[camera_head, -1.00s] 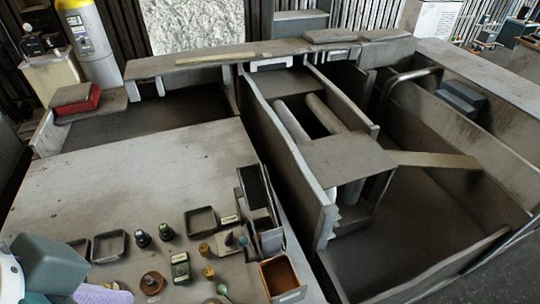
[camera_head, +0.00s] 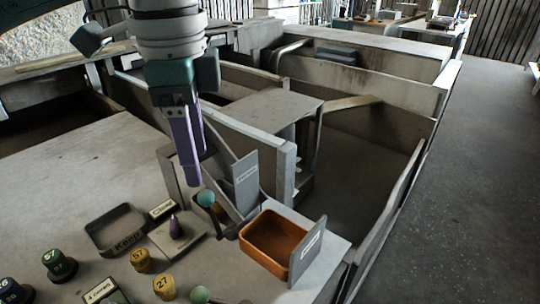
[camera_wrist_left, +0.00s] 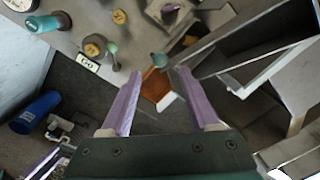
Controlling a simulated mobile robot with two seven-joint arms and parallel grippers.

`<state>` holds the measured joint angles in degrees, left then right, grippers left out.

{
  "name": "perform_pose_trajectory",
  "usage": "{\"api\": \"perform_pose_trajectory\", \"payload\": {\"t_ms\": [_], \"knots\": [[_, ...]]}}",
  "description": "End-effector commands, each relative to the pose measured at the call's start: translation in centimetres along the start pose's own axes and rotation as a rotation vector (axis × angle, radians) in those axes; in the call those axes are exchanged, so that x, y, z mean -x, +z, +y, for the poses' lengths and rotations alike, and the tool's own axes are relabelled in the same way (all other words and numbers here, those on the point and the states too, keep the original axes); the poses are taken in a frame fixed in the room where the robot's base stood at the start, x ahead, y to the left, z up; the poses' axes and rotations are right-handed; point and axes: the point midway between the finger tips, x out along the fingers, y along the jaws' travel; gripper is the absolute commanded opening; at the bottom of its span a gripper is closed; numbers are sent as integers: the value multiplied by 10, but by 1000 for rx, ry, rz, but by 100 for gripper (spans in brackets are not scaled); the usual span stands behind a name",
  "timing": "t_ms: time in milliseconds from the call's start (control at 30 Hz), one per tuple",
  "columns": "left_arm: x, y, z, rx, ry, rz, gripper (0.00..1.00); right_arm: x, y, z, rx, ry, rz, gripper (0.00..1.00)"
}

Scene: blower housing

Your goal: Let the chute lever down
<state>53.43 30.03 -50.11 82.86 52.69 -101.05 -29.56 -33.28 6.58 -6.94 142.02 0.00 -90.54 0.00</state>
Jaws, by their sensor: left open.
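The chute lever (camera_head: 205,198) has a teal ball knob on a dark rod and stands raised beside the grey chute (camera_head: 232,193) at the bench's front right. The knob also shows in the left wrist view (camera_wrist_left: 159,60), just beyond the fingertips and in line with the gap between them. My left gripper (camera_head: 193,170), with purple fingers, points down close above the knob. It is open and empty; I cannot tell whether it touches the knob.
An orange-brown tray (camera_head: 270,238) with an upright label plate (camera_head: 307,252) stands right of the lever. Grey walled bays lie behind.

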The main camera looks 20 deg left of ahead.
Motion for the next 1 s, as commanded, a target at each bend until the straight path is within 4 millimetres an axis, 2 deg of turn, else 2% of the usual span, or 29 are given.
{"api": "perform_pose_trajectory", "payload": {"t_ms": [300, 500, 833, 867, 1000], "knots": [[-59, 0, 2, 0, 3, -1, 61, 0, -1, 2, 3, 6, 4, 40], [-83, 0, 1, -1, 0, 0, 61, -2, 0, 3, 7, 9, 3, 40], [-88, 0, 1, -1, -2, 1, 61, -2, 0, 3, 7, 8, 3, 40], [-88, 0, 1, -1, -2, 1, 60, -2, 0, 3, 7, 8, 3, 40], [-88, 0, 1, 0, -2, 1, 44, -2, 0, 2, 6, 7, 2, 40]]}}
